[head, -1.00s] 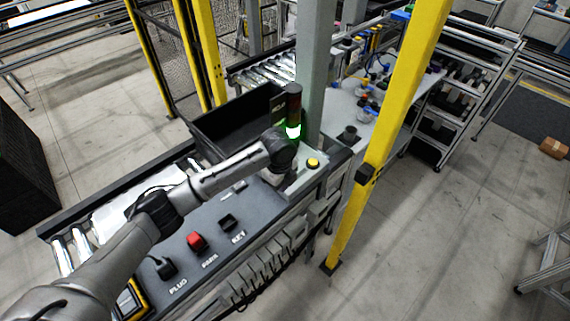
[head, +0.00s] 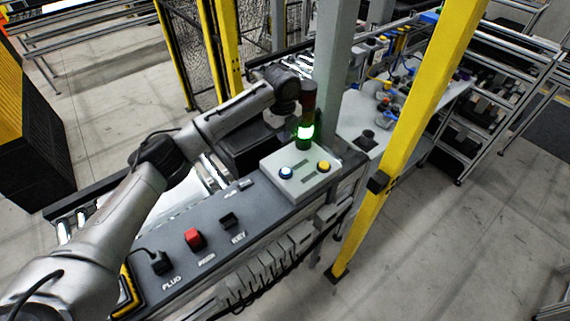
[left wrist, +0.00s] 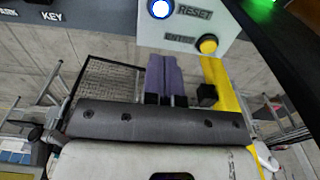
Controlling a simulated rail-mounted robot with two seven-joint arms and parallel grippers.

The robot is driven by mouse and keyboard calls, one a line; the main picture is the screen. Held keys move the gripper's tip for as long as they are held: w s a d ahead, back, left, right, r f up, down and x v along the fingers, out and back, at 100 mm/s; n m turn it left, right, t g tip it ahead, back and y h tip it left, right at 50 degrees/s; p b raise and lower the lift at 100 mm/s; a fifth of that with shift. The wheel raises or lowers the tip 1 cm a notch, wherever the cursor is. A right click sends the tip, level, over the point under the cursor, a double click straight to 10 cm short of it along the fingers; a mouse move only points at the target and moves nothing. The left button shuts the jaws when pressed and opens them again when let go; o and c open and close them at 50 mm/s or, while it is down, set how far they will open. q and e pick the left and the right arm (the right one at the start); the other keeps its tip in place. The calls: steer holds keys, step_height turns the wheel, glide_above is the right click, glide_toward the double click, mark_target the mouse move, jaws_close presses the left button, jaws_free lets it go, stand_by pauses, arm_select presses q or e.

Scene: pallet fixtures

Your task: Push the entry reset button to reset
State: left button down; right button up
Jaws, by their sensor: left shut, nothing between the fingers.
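The grey button box (head: 301,172) carries a blue button with a pale centre (head: 286,173) on its left and a yellow button (head: 323,166) on its right. In the left wrist view the blue button (left wrist: 160,8) is beside the word RESET, and the yellow button (left wrist: 207,44) is beside a label that looks like ENTRY. My left gripper (head: 277,117) is behind the box in the head view, clear of both buttons, its fingertips hard to make out. In the left wrist view its fingers (left wrist: 163,60) are together and empty. My right gripper is not in view.
A signal tower (head: 307,115) with a green light stands behind the box, beside a grey post (head: 332,70). A yellow post (head: 405,130) stands to the right. A red switch (head: 195,238) and a plug (head: 160,262) are on the dark panel. A black bin lies behind the box.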

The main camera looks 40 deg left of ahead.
mark_target(285, 170)
arm_select(q)
step_height(285, 170, down, 14)
steer(key=shift+d+r+p, duration=0.15)
steer(key=shift+r+p, duration=0.1)
steer(key=shift+p, duration=0.4)
steer(key=shift+f, duration=0.3)
